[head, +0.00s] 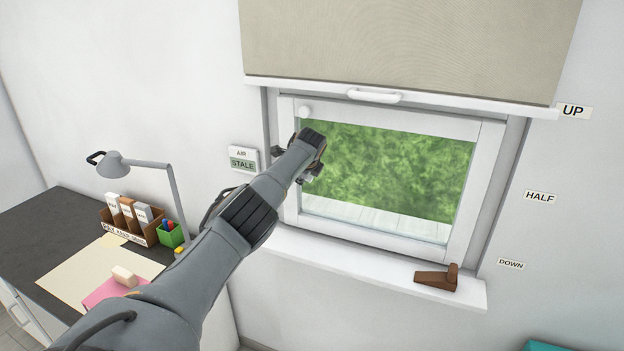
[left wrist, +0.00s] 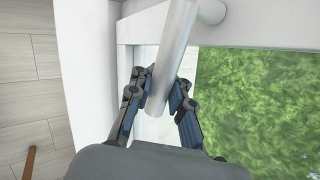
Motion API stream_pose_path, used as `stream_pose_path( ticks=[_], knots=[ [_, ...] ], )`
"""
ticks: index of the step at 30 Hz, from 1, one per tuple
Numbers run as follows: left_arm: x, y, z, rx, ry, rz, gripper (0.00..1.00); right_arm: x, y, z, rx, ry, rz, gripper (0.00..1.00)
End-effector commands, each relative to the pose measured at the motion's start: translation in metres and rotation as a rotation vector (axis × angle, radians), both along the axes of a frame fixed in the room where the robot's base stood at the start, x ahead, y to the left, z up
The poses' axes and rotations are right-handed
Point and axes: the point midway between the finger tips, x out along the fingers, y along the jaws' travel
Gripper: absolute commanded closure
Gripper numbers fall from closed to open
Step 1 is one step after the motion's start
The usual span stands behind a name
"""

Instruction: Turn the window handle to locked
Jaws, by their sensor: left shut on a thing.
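The window (head: 390,165) has a white frame and shows green foliage through its glass. Its handle (left wrist: 170,60) is a pale grey round bar that runs down from the top of the left wrist view, with a short stub to the right at its upper end. My left gripper (left wrist: 157,92) is shut on the lower part of this bar, one dark finger on each side. In the head view my left gripper (head: 293,166) is at the left side of the window frame, and my arm hides most of the handle there. My right gripper is not in view.
A beige blind (head: 400,45) hangs above the window. A brown wedge (head: 437,279) lies on the white sill (head: 370,275). A sign (head: 243,160) reading "AIR STALE" is on the wall. A dark desk (head: 45,235) with a grey lamp (head: 140,163) stands at the left.

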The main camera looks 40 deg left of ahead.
Motion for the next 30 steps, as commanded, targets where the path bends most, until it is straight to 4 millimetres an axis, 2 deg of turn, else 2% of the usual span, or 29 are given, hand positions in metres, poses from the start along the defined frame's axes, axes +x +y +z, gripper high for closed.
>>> stream_pose_path(
  ticks=[14, 30],
  knots=[
    [-0.001, 0.013, -0.022, 0.304, 0.086, -0.008, 1.00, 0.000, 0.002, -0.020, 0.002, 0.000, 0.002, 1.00],
    [-0.007, 0.029, -0.038, 0.575, 0.167, -0.007, 1.00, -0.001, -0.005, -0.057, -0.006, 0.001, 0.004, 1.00]
  ],
)
